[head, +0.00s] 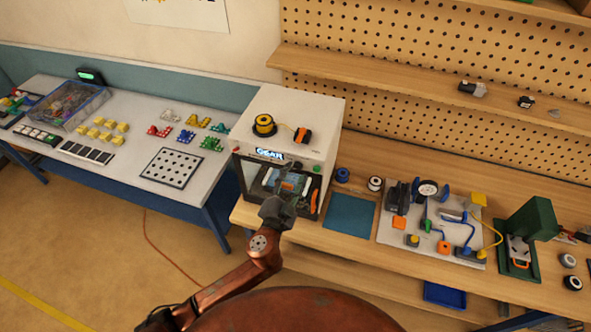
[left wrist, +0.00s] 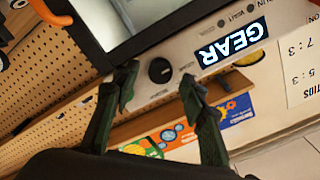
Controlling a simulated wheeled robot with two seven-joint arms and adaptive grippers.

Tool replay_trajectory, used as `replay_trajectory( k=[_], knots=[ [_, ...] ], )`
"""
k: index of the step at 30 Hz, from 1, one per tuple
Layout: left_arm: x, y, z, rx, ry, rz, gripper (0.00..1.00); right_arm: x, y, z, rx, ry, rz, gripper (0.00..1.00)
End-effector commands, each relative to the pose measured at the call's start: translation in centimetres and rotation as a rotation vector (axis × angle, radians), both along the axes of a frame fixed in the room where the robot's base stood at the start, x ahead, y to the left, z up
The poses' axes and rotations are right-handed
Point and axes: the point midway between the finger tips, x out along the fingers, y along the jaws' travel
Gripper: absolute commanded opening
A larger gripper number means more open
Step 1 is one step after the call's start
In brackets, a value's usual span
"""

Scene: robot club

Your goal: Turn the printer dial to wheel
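The printer (head: 293,125) is a white box with a dark front window, standing on the wooden bench. Its lit display (head: 270,154) reads GEAR; in the left wrist view the display (left wrist: 233,43) appears rotated. The black round dial (left wrist: 160,70) sits on the front panel beside the display, with its pointer hard to make out. My left gripper (head: 277,208) is in front of the printer. In the left wrist view its two fingers (left wrist: 158,78) are spread apart, with the dial showing between the tips. I see no contact. My right gripper is not in view.
A yellow spool (head: 264,124) lies on top of the printer. To its right are a blue mat (head: 351,214), a board of tools (head: 430,253) and a green machine (head: 530,220). A white table (head: 110,170) with small coloured parts stands at the left.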

Motion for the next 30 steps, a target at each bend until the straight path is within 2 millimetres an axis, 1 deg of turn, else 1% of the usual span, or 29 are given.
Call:
replay_trajectory(
  k=[1,3,6,14,17,30],
  knots=[
    [0.6,-0.2,0.1,0.001,-0.001,-0.001,0.4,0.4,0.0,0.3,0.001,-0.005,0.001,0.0],
    [1.2,-0.4,0.0,0.001,0.0,-0.001,0.4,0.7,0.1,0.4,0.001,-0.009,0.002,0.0],
    [1.7,-0.6,0.0,0.0,0.001,-0.001,0.4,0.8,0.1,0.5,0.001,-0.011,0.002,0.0],
    [1.8,-0.6,-0.1,-0.001,0.002,0.0,0.4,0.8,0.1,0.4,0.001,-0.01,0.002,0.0],
    [1.8,-0.6,-0.1,-0.001,0.002,0.0,0.34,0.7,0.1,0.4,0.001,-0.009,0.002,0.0],
    [1.8,-0.6,-0.1,-0.001,0.002,0.0,0.04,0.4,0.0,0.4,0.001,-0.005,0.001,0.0]
  ],
)
